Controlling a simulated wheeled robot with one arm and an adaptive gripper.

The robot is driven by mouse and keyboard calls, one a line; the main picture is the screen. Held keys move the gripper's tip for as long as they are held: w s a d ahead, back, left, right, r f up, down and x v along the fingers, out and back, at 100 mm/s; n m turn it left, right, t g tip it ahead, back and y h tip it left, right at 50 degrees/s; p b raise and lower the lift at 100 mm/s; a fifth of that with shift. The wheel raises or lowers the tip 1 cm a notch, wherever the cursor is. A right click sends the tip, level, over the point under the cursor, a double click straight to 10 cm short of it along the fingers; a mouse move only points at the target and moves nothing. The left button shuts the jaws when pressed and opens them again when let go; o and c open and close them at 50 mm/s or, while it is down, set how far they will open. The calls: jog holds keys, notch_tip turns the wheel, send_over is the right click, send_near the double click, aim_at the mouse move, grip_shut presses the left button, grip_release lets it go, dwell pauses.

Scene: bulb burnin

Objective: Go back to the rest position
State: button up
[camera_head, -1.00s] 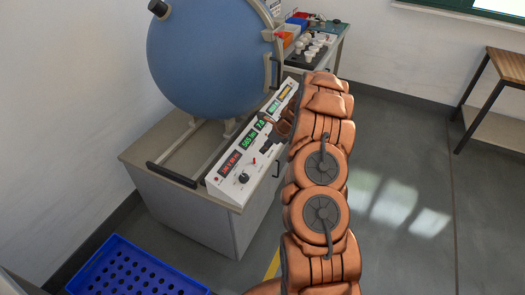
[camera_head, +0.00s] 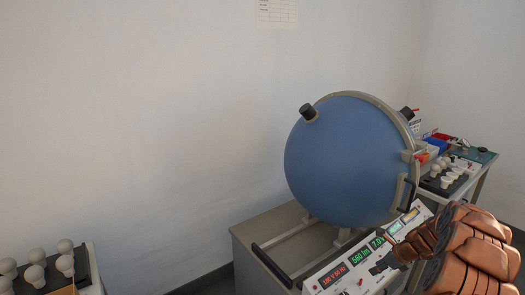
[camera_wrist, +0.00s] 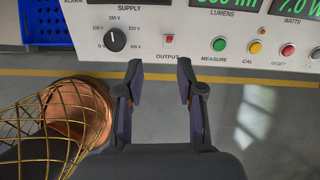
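My gripper (camera_wrist: 160,74) is open in the wrist view. Its two dark fingers stand apart with nothing between them. They point at the front edge of the white control panel (camera_wrist: 150,18), which has a black supply dial, a red output switch and coloured buttons. In the head view my gripper (camera_head: 384,263) is a small dark shape in front of the panel (camera_head: 337,274), partly blocked by my copper-coloured arm at the lower right. I cannot tell whether it touches the panel.
A large blue sphere (camera_head: 340,160) stands on the bench behind the panel. A rack of white bulbs (camera_head: 82,263) is at the lower left, and another bulb rack (camera_head: 438,184) is at the right. A blue crate (camera_wrist: 40,22) lies low beyond the panel. Grey floor (camera_wrist: 250,135) shows below.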

jog(key=s+a+r+n+g, duration=0.1)
jog(key=s+a+r+n, duration=0.45)
jog(key=a, duration=0.25)
jog(key=s+a+r+n+g, duration=0.1)
jog(key=s+a+r+n, duration=0.3)
jog(key=a+r, duration=0.3)
jog(key=s+a+r+n+g, duration=0.2)
jog(key=s+a+r+n, duration=0.3)
jog(key=a, duration=0.4)
jog(key=s+a+r+n+g+h, duration=0.1)
jog(key=s+n, duration=0.6)
jog(key=s, duration=0.8)
jog(key=s+a+r+n+g+h, duration=0.1)
jog(key=s+n, duration=0.6)
jog(key=s, duration=0.8)
notch_tip(320, 180, up, 3)
jog(key=shift+s+a+r+g+h, duration=0.25)
jog(key=shift+a+h, duration=0.35)
jog(key=shift+a, duration=0.55)
